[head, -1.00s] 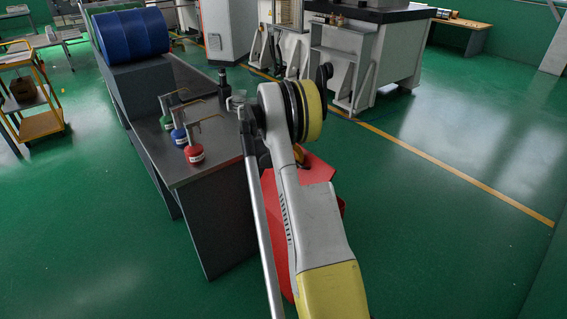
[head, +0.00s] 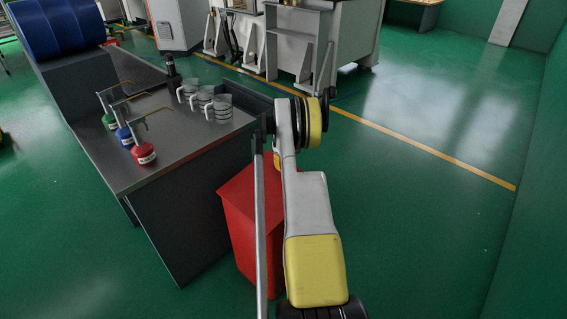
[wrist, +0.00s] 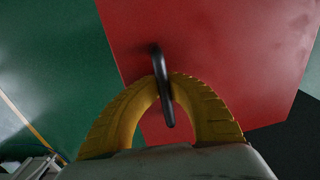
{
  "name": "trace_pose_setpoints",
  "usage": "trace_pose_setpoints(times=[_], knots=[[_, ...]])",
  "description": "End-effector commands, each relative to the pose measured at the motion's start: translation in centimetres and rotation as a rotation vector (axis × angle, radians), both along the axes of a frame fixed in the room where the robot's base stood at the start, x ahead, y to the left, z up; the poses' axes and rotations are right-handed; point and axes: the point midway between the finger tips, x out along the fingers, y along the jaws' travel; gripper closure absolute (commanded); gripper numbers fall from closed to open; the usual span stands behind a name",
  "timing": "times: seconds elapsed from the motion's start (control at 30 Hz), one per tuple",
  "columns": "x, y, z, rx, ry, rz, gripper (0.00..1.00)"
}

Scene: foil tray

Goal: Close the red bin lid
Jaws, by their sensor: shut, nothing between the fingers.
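The red bin (head: 240,225) stands on the floor beside the near end of the grey bench in the head view. Its red lid (head: 243,186) looks flat across the top there, but my arm hides its right part. In the wrist view the lid (wrist: 220,60) shows as a broad, plain red surface beyond my gripper (wrist: 163,80). The yellow fingers curve together and are shut and empty, with a dark narrow piece at their tips. I cannot tell whether they touch the lid.
The grey bench (head: 170,160) carries red, blue and green bottles (head: 143,150), several clear measuring jugs (head: 222,107) and a black bottle (head: 170,66). Green floor to the right is open up to the wall.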

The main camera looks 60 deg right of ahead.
Motion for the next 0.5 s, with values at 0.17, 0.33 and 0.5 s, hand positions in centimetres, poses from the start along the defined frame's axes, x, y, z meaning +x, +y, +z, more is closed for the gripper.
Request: trace_pose_setpoints(times=[0.17,0.33,0.5], knots=[[-0.4,0.1,-1.6,-0.005,0.004,-0.005,1.0],[-0.3,0.3,-2.2,-0.004,0.004,-0.004,1.0],[-0.3,0.4,-2.2,-0.003,0.004,-0.004,0.8]])
